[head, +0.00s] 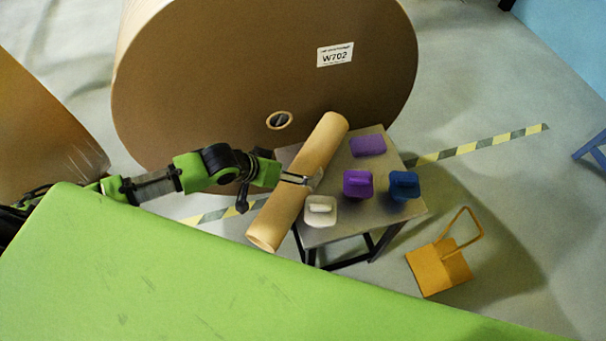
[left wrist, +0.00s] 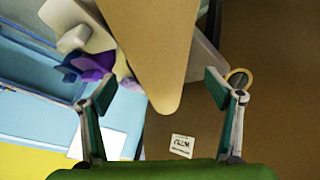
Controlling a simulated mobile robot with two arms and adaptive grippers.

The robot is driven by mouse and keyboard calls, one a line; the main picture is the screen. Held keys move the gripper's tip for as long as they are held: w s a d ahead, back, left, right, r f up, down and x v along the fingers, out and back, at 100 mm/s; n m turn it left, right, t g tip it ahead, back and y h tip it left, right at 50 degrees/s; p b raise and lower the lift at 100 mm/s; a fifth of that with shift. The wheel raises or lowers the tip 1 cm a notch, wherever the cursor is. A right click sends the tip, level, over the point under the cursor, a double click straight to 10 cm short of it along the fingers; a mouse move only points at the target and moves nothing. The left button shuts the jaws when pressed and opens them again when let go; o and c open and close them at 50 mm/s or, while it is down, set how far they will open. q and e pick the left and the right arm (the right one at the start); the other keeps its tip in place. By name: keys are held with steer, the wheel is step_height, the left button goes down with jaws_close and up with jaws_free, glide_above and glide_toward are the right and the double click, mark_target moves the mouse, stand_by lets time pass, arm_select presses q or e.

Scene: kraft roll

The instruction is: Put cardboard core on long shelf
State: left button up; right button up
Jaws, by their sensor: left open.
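The cardboard core (head: 327,135) is a tan tube lying aslant across a small grey table (head: 333,232). Its near end sticks out past the table's left edge. My left gripper (head: 308,180) is over the middle of the core, its arm crossing above the tube. In the left wrist view the left gripper (left wrist: 158,90) is open, and the core (left wrist: 158,45) shows between and beyond its fingers. Whether the fingers touch the core I cannot tell. My right gripper is not in view. I cannot make out a long shelf in either view.
On the table stand a white item (head: 321,210), a purple item (head: 358,184), a flat purple item (head: 368,146) and a blue item (head: 404,185). A huge brown roll (head: 220,80) looms behind. An orange block with a handle (head: 438,266) is on the floor at right.

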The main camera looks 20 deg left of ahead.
arm_select(q)
steer(key=shift+w+d+f, duration=0.25)
steer(key=shift+w+f, duration=0.05)
steer(key=shift+f, duration=0.1)
steer(key=shift+w+d+f, duration=0.1)
steer(key=shift+w+f, duration=0.05)
steer(key=shift+f, duration=0.1)
steer(key=shift+w+d+f, duration=0.15)
steer(key=shift+w+f, duration=0.1)
steer(key=x, duration=0.3)
steer(key=shift+w, duration=0.2)
steer(key=shift+w+d+f, duration=0.15)
steer(key=shift+f, duration=0.2)
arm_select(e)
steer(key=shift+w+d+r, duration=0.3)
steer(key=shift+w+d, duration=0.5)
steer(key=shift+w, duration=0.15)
